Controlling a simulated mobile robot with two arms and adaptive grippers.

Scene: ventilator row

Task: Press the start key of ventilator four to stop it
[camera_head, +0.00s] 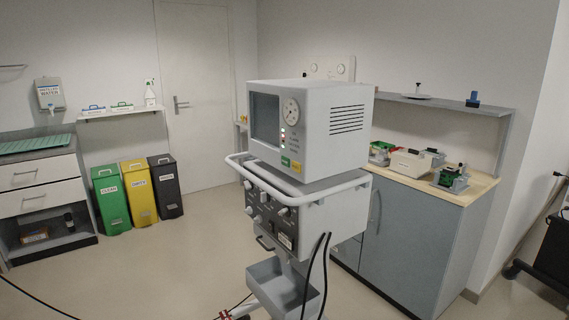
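A white ventilator (335,105) stands in the middle on a wheeled stand with a white rail (310,196). Its front faces left and shows a dark screen (265,118), a round dial (291,111) and a column of small lights (283,139), some lit red and green. Below them are a green patch (285,161) and a yellow patch (297,167); their lettering is too small to read. I cannot tell which mark is the start key, nor read a number on the machine. Neither of my grippers is in view.
A lower control unit (270,213) and grey tray (280,285) hang on the stand, with black hoses (325,270) at its right. A grey cabinet (410,235) stands behind right. Green, yellow and black bins (138,193) stand behind left. Floor (170,260) left is mostly clear, with a cable.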

